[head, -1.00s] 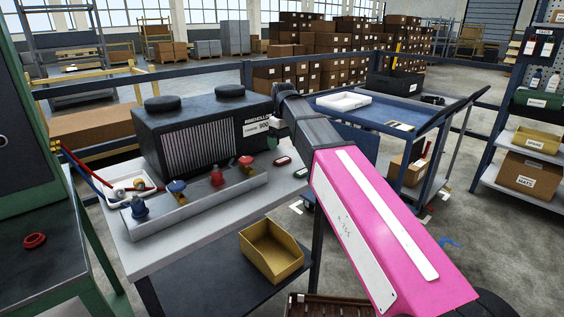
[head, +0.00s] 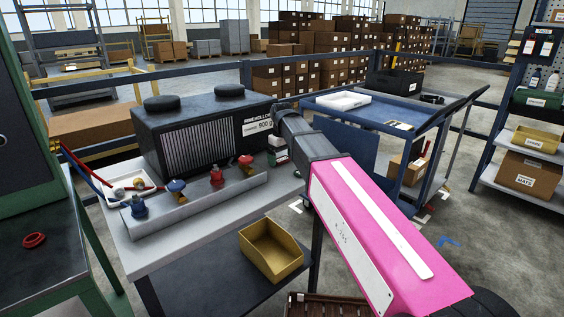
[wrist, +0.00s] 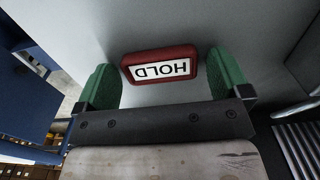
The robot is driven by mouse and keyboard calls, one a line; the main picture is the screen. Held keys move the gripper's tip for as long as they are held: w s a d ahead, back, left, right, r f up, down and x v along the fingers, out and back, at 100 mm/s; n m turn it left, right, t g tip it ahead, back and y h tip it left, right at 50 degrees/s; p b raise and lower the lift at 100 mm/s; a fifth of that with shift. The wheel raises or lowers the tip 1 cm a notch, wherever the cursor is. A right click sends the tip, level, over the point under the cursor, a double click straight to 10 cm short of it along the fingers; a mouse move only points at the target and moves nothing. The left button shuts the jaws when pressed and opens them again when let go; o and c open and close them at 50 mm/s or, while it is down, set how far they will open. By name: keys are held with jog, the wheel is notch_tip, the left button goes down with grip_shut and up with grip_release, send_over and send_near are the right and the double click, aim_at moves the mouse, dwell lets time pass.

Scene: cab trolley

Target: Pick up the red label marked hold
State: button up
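The red label marked HOLD (wrist: 160,66) lies on the pale table surface in the wrist view, its white face towards the camera and its lettering upside down. My gripper (wrist: 164,64) is open, with one green finger on each side of the label. The left finger is very close to the label's edge, and a narrow gap shows at the right finger; I cannot tell whether either touches. In the head view my gripper (head: 279,153) is low at the table's right end, beside the dark machine, and largely hides the label there.
The dark ribbed machine (head: 200,135) stands just left of my gripper. A grey rail with several coloured knobs (head: 190,200) runs along the table's front (head: 225,225). A yellow bin (head: 271,250) sits on the shelf below. A blue trolley (head: 385,115) stands to the right.

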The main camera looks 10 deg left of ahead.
jog(key=c, duration=0.7)
jog(key=shift+r, duration=0.1)
